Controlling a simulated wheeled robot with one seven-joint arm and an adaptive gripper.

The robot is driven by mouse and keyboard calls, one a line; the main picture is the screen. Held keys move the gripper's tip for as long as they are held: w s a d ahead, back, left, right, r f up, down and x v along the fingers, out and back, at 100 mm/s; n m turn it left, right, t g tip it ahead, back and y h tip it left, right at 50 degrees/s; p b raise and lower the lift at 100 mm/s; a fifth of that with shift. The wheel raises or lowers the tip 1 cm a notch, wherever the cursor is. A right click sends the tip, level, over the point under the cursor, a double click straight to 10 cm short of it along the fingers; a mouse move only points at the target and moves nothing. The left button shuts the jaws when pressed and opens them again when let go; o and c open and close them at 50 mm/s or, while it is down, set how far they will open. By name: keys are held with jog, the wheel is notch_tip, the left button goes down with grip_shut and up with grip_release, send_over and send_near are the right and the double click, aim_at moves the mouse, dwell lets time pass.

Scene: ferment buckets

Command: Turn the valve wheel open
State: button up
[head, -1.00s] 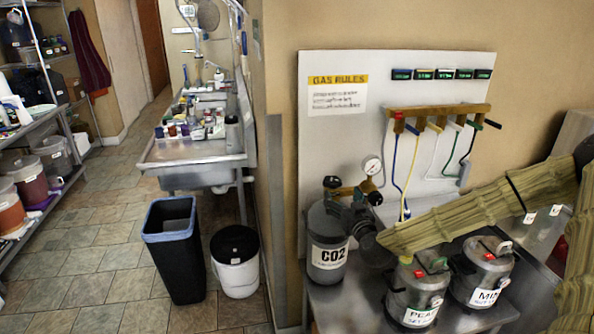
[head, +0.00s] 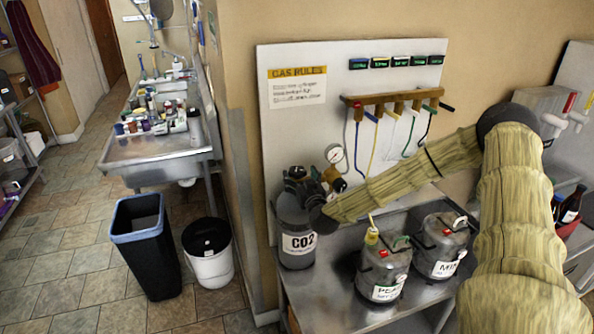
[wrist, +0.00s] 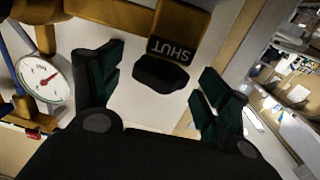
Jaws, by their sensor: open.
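The grey CO2 cylinder (head: 296,222) stands at the left end of the metal bench. A brass body (wrist: 183,25) marked SHUT shows upside down in the wrist view, with a black knob, apparently the valve wheel (wrist: 160,73), at its end. My gripper (wrist: 161,62) is open, one dark finger on each side of the wheel, with a visible gap on both sides. In the head view my gripper (head: 303,190) is at the cylinder's top, where it and my arm hide much of the valve. The wheel cannot be clearly told there.
A pressure gauge (wrist: 45,80) sits close beside the left finger. Two labelled kegs, one marked PEA (head: 383,272) and one marked MIX (head: 441,247), stand right of the cylinder under my arm. A hose rack (head: 395,103) hangs behind. Bins (head: 155,247) stand on the floor at left.

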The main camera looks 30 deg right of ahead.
aim_at(297, 170)
jog(key=shift+p+x, duration=0.4)
jog(key=shift+x, duration=1.15)
jog(key=c, duration=1.1)
